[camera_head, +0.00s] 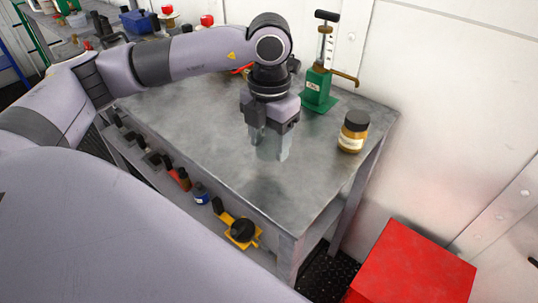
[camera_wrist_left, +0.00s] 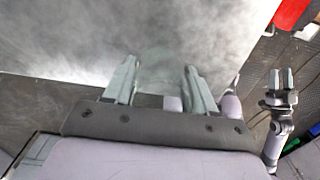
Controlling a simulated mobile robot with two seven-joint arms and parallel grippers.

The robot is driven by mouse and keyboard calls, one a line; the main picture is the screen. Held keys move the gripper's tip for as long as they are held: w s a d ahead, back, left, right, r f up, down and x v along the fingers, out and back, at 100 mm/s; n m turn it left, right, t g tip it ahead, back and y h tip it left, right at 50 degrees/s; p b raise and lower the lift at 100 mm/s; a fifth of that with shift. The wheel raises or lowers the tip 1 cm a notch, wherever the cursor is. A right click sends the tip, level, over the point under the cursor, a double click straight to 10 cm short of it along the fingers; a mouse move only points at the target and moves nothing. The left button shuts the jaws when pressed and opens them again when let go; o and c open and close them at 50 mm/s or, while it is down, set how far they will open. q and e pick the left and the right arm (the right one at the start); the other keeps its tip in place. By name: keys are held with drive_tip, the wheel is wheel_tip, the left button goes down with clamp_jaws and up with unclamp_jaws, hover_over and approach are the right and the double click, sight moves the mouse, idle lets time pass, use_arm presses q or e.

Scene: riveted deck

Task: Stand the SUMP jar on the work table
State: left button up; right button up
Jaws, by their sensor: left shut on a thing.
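My left gripper (camera_head: 271,150) is over the middle of the grey metal work table (camera_head: 190,105), fingers pointing down. It is shut on a pale, see-through, glass-like thing, which shows between the fingers in the left wrist view (camera_wrist_left: 160,68). I cannot read a label on it, nor tell whether it touches the table top. An amber jar with a black lid (camera_head: 353,131) stands upright near the table's right corner; its label is too small to read. My right gripper (camera_wrist_left: 281,80) shows at the right of the left wrist view, open and empty, away from the table.
A green pump oiler (camera_head: 318,88) with a brass spout stands at the table's back. A shelf below the top holds several small items, including a yellow one (camera_head: 241,232). A red box (camera_head: 410,265) stands right of the table. The table's front part is bare.

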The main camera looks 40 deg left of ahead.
sight(269, 169)
use_arm(q)
drive_tip(key=shift+f, duration=2.25)
drive_tip(key=shift+f, duration=0.25)
drive_tip(key=o, duration=1.1)
drive_tip(key=shift+r, duration=0.1)
drive_tip(key=shift+c, duration=0.2)
